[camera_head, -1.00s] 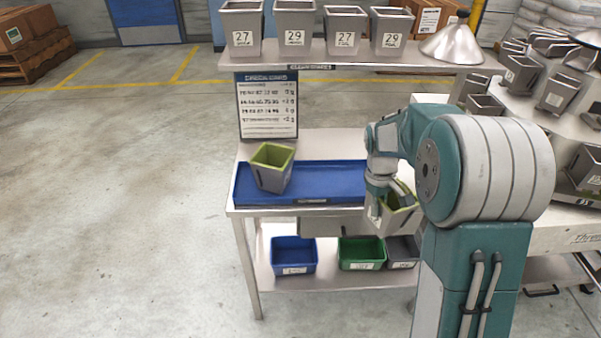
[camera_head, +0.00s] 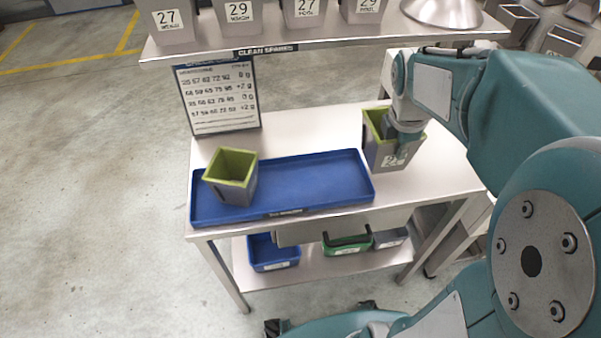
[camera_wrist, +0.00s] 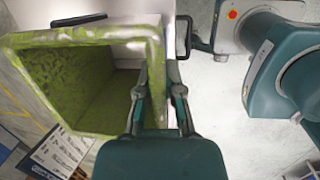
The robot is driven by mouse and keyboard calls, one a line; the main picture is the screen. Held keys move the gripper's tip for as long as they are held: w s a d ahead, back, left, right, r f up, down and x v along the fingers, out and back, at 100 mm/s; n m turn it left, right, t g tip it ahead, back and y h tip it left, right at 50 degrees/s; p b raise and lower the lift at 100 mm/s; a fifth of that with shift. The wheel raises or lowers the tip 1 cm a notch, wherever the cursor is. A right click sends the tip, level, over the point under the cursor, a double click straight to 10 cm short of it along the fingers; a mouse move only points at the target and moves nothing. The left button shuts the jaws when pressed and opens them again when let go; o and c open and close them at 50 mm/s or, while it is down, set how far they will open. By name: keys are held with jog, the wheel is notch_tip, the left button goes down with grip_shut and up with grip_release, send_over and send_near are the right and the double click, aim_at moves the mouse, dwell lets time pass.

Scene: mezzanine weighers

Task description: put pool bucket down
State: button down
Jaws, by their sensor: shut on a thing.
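The pool bucket (camera_head: 383,152) is grey with a green rim and inside, and has a label on its front. My gripper (camera_head: 404,150) is shut on its right wall. In the wrist view my gripper (camera_wrist: 160,100) has one finger inside and one outside the wall of the bucket (camera_wrist: 90,85), whose open green mouth faces the camera. The bucket is upright, over the steel table (camera_head: 290,125) just right of the blue tray (camera_head: 310,180). I cannot tell whether its base touches the table. A second green-rimmed bucket (camera_head: 232,178) stands in the left end of the tray.
An upper shelf (camera_head: 330,35) labelled clean spares holds several grey buckets and a metal cone (camera_head: 440,10). A sign board (camera_head: 218,97) stands at the back left. Blue (camera_head: 270,252) and green (camera_head: 346,244) bins sit on the lower shelf. Tray middle is bare.

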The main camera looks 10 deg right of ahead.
jog(key=w+a+f, duration=0.2)
jog(key=a+f, duration=0.2)
jog(key=w+a+f, duration=0.1)
jog(key=a+f, duration=0.3)
jog(key=w+a+f, duration=0.2)
jog(key=a+f, duration=0.2)
jog(key=shift+w+a+f, duration=0.2)
jog(key=shift+w+a, duration=0.05)
jog(key=shift+w, duration=0.1)
jog(key=shift+d, duration=0.15)
jog(key=c, duration=0.8)
grip_release()
jog(key=shift+f, duration=0.1)
